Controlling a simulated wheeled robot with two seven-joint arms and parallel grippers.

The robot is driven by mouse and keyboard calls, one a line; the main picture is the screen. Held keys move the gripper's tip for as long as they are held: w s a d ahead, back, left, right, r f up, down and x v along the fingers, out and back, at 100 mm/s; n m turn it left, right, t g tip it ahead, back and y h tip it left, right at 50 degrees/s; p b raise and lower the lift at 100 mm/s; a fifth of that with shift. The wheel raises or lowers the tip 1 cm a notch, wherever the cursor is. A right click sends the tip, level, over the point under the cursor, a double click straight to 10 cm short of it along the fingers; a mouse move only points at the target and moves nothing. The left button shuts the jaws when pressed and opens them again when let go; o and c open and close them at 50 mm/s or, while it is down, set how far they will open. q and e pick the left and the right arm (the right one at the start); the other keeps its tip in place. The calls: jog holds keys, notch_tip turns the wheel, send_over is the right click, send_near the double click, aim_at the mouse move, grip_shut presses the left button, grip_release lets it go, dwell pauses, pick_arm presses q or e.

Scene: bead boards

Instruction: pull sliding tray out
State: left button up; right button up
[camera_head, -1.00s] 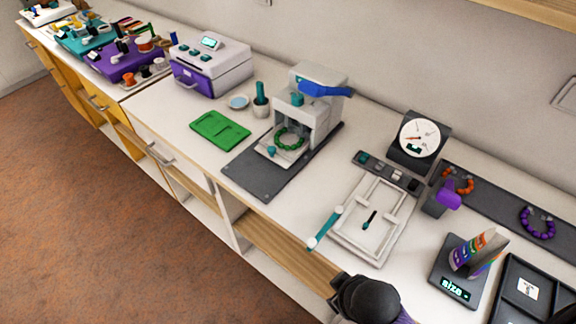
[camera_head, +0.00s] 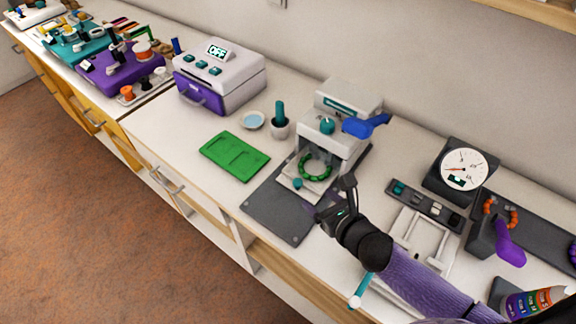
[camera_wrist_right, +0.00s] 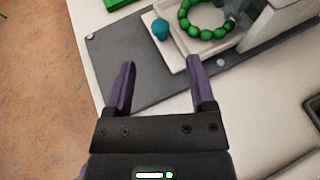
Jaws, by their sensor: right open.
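The sliding tray (camera_head: 293,188) is a small white plate at the front of a white press-like machine (camera_head: 343,108) with a blue lever. A green bead ring (camera_head: 315,167) lies on it, and a teal knob (camera_head: 297,183) stands at its front. The tray (camera_wrist_right: 178,60), ring (camera_wrist_right: 206,32) and knob (camera_wrist_right: 160,28) also show at the top of the right wrist view. My right gripper (camera_head: 330,199) is open and empty, in front of the tray over the dark base mat. Its two purple fingers (camera_wrist_right: 160,78) point toward the knob, apart from it. My left gripper is out of view.
The dark grey mat (camera_head: 262,213) lies under the machine. A green board (camera_head: 234,156), a small dish (camera_head: 253,120) and a purple-and-white box (camera_head: 219,76) stand to the left. A dial gauge (camera_head: 462,168) and white frame (camera_head: 436,236) are to the right.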

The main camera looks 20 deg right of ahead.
aim_at(299, 183)
jog(key=b+x, duration=0.1)
jog(key=x, duration=0.2)
jog(key=shift+f, duration=0.2)
jog(key=b+x, duration=0.2)
jog(key=x, duration=0.2)
jog(key=shift+w+a+f, duration=0.15)
jog(key=shift+w, duration=0.2)
jog(key=shift+w+a, duration=0.1)
jog(key=shift+w, duration=0.25)
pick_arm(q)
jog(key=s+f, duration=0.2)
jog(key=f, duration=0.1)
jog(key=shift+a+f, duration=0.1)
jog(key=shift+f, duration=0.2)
pick_arm(e)
jog(key=shift+c, duration=0.4)
grip_shut()
